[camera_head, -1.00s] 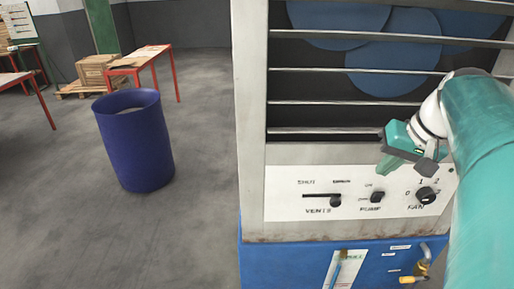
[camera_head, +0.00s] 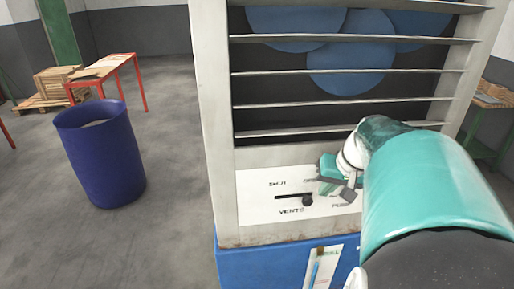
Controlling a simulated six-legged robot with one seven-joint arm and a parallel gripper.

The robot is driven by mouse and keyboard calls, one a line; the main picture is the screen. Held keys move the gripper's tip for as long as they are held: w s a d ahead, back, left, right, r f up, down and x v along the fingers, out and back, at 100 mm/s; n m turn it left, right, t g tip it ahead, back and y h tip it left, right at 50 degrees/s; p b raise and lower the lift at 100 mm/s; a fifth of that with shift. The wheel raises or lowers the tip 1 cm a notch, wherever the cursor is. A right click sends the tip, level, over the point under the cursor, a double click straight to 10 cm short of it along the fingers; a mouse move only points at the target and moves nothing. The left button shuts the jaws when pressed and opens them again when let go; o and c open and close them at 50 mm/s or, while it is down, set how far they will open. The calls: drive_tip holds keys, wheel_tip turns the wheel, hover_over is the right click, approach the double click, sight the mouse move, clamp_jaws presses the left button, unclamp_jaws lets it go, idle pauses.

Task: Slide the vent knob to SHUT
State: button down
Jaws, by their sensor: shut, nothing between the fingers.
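The vent knob (camera_head: 307,200) is a small black knob at the right end of a dark horizontal slot (camera_head: 287,197) on the white control panel (camera_head: 252,205). The word SHUT is above the slot's left end and VENTS is below it. The label above the right end is partly covered by my gripper. My gripper (camera_head: 333,191), teal and dark grey, is shut and empty. In the picture it is just right of and slightly above the knob. I cannot tell whether it touches the knob or the panel.
The panel belongs to a tall cabinet with horizontal slats (camera_head: 340,103) above and a blue base (camera_head: 240,270) below. My arm hides the panel's right part. A blue bin (camera_head: 100,160) stands at left, with open floor (camera_head: 175,140) between. A red-legged table (camera_head: 105,70) is behind.

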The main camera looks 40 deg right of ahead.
drive_tip(key=shift+w+a+f, duration=0.55)
drive_tip(key=shift+a+f, duration=0.1)
drive_tip(key=shift+f, duration=0.15)
drive_tip(key=w+a, duration=0.1)
drive_tip(key=a, duration=0.1)
drive_tip(key=w+a, duration=0.2)
drive_tip(key=a, duration=0.1)
drive_tip(key=shift+w+a, duration=0.2)
drive_tip(key=shift+a, duration=0.15)
drive_tip(key=shift+d+r, duration=0.1)
drive_tip(key=shift+r, duration=0.05)
